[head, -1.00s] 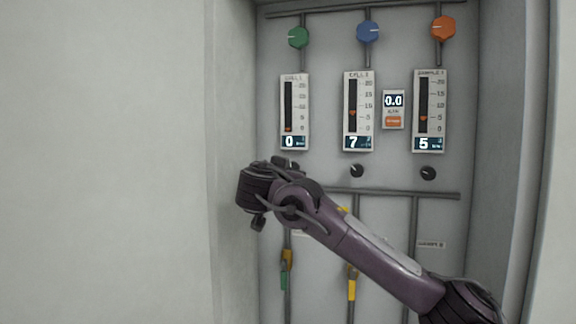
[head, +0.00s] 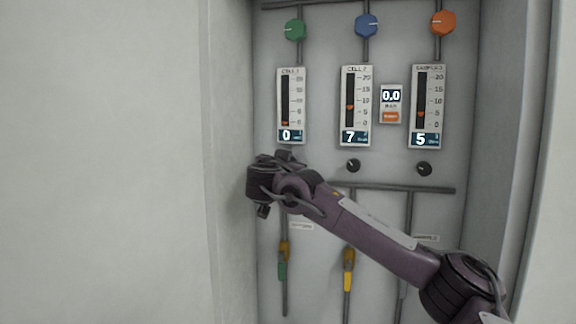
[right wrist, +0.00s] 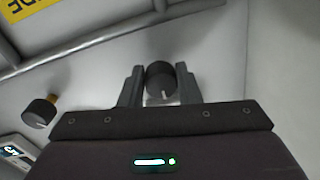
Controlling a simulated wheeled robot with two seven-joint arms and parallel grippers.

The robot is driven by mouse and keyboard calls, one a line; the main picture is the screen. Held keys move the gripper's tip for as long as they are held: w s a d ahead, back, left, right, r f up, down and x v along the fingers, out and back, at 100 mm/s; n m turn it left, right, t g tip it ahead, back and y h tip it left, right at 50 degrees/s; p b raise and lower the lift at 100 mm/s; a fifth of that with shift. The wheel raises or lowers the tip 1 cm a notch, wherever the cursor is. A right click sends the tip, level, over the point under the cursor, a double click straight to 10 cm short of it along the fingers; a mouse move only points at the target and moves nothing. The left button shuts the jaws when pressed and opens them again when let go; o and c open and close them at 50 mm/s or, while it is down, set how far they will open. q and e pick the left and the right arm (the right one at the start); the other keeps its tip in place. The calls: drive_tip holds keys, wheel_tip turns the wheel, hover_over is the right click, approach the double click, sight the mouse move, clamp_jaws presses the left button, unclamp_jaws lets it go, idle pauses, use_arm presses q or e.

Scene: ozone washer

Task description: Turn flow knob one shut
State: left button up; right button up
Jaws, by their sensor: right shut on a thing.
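Flow knob one (right wrist: 160,80) is a small black knob with a white pointer line, seen in the right wrist view between the two fingers of my right gripper (right wrist: 157,76). The gripper is shut on it. In the head view my right gripper (head: 285,156) is just below the first flow meter (head: 291,105) and hides the knob. That meter's display reads 0, and its orange marker is at the bottom of the scale. My left gripper is not in view.
The second meter (head: 355,105) reads 7 and the third meter (head: 427,106) reads 5. Black knobs sit below the second (head: 353,165) and third (head: 424,169). Green (head: 295,30), blue (head: 367,26) and orange (head: 443,23) knobs are above. A cabinet wall (head: 228,160) stands close on the left.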

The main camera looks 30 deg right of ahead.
drive_tip(key=shift+f+b, duration=0.15)
drive_tip(key=shift+b, duration=0.3)
drive_tip(key=n+b, duration=0.3)
drive_tip(key=b, duration=0.2)
drive_tip(key=shift+f, duration=0.2)
drive_tip(key=shift+r+n+b, duration=0.2)
drive_tip(key=shift+n+b, duration=0.6)
drive_tip(key=shift+n, duration=0.2)
drive_tip(key=n, duration=0.2)
drive_tip(key=shift+r+n+b, duration=0.1)
drive_tip(key=shift+n+b, duration=0.2)
drive_tip(key=n, duration=0.4)
drive_tip(key=shift+r+g, duration=0.1)
drive_tip(key=shift+g, duration=0.2)
drive_tip(key=n, duration=0.4)
drive_tip(key=shift+s+d+r+n, duration=0.1)
drive_tip(key=shift+n, duration=0.3)
drive_tip(key=n+p, duration=0.1)
drive_tip(key=n, duration=0.4)
drive_tip(key=shift+g, duration=0.3)
drive_tip(key=n+p, duration=0.1)
drive_tip(key=n, duration=0.3)
drive_tip(key=shift+n+h, duration=0.3)
